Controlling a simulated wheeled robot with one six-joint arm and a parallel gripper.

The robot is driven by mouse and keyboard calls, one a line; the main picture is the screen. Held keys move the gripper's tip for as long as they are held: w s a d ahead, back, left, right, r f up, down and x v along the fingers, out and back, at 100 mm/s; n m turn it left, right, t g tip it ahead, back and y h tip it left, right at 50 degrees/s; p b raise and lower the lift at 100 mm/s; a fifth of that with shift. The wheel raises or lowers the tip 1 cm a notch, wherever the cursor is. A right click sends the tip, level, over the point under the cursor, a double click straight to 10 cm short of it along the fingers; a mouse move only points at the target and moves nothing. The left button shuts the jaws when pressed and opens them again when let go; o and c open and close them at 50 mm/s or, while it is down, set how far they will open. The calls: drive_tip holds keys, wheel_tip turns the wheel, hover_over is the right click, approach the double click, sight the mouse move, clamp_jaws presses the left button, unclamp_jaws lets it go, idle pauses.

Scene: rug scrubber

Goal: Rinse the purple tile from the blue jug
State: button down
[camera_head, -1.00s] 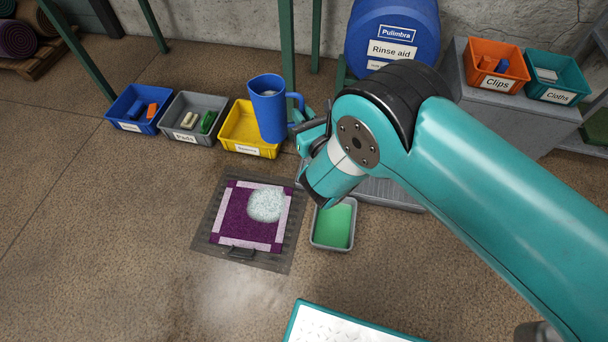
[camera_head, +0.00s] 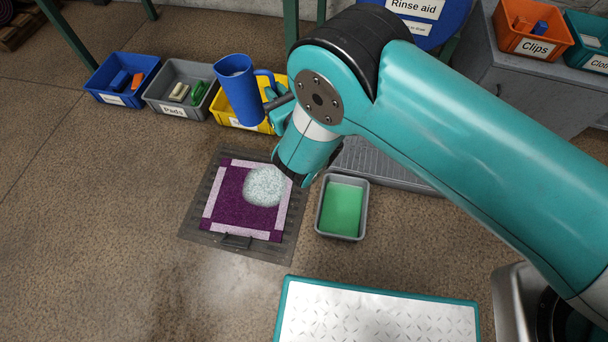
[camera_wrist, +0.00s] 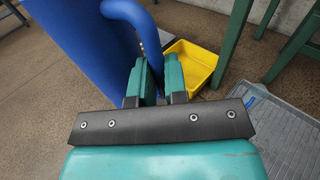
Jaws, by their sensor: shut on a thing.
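The blue jug (camera_head: 241,92) is held up in the air, tilted slightly, above and behind the purple tile. My gripper (camera_head: 277,104) is shut on its handle. In the wrist view the jug (camera_wrist: 85,45) fills the upper left, and my gripper (camera_wrist: 158,80) closes around the handle's lower part. The purple tile (camera_head: 232,213) has a pale border and lies on a dark grated tray (camera_head: 200,222) on the floor. A patch of white foam (camera_head: 264,186) covers its upper right part. No water stream shows from the jug.
A grey tub of green liquid (camera_head: 341,209) stands right of the tile. Blue, grey (camera_head: 181,90) and yellow bins (camera_head: 229,113) line the back. A teal-edged metal platform (camera_head: 378,315) is in front. The floor left of the tile is free.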

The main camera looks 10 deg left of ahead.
drive_tip(key=d+f+n+h+b, duration=0.1)
drive_tip(key=d+f+h+b, duration=0.1)
drive_tip(key=f+b, duration=1)
drive_tip(key=d+f+h+b, duration=0.3)
drive_tip(key=d+f+b, duration=0.2)
drive_tip(key=f+b, duration=0.8)
wheel_tip(320, 180, down, 4)
drive_tip(key=shift+w+r+n, duration=0.1)
drive_tip(key=shift+w+n, duration=0.25)
drive_tip(key=shift+n, duration=0.05)
drive_tip(key=shift+d+f+p, duration=0.15)
drive_tip(key=shift+f+p, duration=0.05)
drive_tip(key=shift+p, duration=0.4)
drive_tip(key=shift+r, duration=0.1)
drive_tip(key=n+h+p, duration=0.1)
drive_tip(key=p, duration=0.2)
drive_tip(key=shift+r+g, duration=0.3)
drive_tip(key=shift+f, duration=0.15)
drive_tip(key=shift+p, duration=0.3)
